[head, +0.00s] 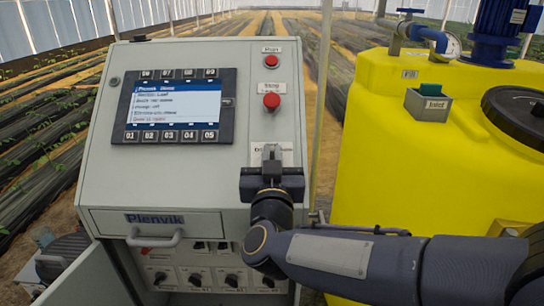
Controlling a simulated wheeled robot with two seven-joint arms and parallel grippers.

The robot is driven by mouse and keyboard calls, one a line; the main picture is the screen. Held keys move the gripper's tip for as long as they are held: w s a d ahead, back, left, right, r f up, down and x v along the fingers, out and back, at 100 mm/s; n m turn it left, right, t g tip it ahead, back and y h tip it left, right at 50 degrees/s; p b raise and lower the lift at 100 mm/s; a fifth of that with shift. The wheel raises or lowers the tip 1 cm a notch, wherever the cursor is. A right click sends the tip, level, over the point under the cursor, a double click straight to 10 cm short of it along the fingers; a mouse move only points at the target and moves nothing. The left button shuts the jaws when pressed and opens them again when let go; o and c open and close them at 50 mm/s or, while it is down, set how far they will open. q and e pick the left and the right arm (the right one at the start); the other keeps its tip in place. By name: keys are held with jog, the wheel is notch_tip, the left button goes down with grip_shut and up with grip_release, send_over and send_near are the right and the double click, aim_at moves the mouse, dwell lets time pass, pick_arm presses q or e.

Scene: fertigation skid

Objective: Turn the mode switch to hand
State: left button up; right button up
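The grey control cabinet (140,185) stands ahead of me with a sloped front panel. My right gripper (272,154) is at the lower right of this panel, pointing at it. It covers the spot just under a partly hidden white label (287,147), where a switch would be hidden from view. The mode switch cannot be made out, nor its position. I cannot tell whether the fingers are open, shut or around something. Several dark rotary knobs (196,280) sit in a row low on the cabinet. My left gripper is not in view.
Red buttons (271,101) (271,61) sit above my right gripper. A screen (178,105) is at the panel's upper left. A drawer handle (155,237) sticks out below. A yellow tank (400,150) with a blue pump (497,30) stands close on the right.

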jog(key=o, duration=0.4)
jog(key=s, duration=0.2)
jog(key=s+f+b, duration=0.1)
jog(key=s, duration=0.4)
jog(key=shift+s+f, duration=0.15)
jog(key=shift+s, duration=0.2)
jog(key=d+f+n+g+y, duration=0.1)
jog(key=d+f+g+y, duration=0.4)
jog(key=d, duration=0.4)
jog(key=s+d+f+m+g, duration=0.1)
jog(key=s+d+f+g, duration=0.2)
jog(key=s+f, duration=0.2)
jog(key=s+d+f+m+g, duration=0.1)
jog(key=s+d+f+g, duration=0.2)
jog(key=s, duration=0.5)
jog(key=s+d+f+g+h, duration=0.1)
jog(key=s+d+f+g, duration=0.2)
jog(key=s+d+f, duration=0.2)
jog(key=shift+s+d+f+m, duration=0.2)
jog(key=shift+s+f+m, duration=0.2)
jog(key=shift+s+f, duration=0.85)
